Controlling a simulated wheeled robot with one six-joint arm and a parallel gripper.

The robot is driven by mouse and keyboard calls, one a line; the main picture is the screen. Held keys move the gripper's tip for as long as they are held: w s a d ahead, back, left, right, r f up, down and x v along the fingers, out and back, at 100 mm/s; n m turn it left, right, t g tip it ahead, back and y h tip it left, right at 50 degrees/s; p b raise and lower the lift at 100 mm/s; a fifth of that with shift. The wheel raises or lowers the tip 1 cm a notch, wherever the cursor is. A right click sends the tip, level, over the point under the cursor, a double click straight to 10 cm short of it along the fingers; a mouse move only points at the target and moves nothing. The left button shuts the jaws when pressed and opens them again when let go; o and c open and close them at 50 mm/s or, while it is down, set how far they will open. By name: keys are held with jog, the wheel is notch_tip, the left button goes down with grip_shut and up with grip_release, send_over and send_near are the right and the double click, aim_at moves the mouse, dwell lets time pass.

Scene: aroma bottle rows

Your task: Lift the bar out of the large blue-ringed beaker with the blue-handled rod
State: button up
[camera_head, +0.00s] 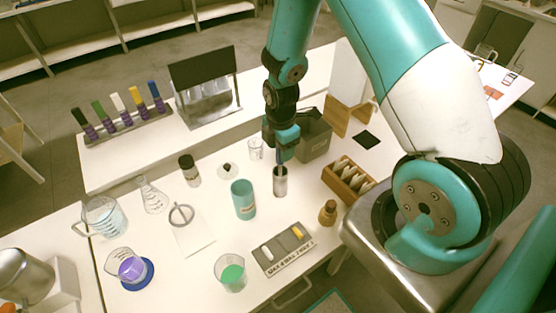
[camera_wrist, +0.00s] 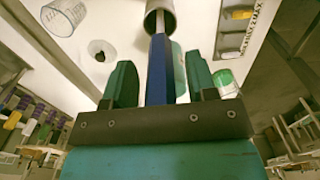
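The blue-handled rod (camera_wrist: 157,72) stands in a grey metal cylinder (camera_head: 280,182), its lower part hidden inside. My gripper (camera_head: 283,150) is above the cylinder, with its fingers (camera_wrist: 160,85) on either side of the blue handle. In the wrist view a gap shows between the handle and each finger, so the gripper looks open around it. A glass beaker (camera_head: 131,267) with violet-blue contents stands on a blue ring (camera_head: 149,274) at the front left. I cannot make out a bar in it.
A teal cylinder (camera_head: 243,200) stands close left of the metal cylinder. A green-liquid beaker (camera_head: 231,274), a labelled grey tray (camera_head: 282,250), a brown bottle (camera_head: 328,212) and a wooden slotted box (camera_head: 348,180) are nearby. A jug (camera_head: 104,216) stands behind the ringed beaker.

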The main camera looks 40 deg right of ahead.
jog(key=c, duration=0.8)
jog(key=shift+r, duration=0.15)
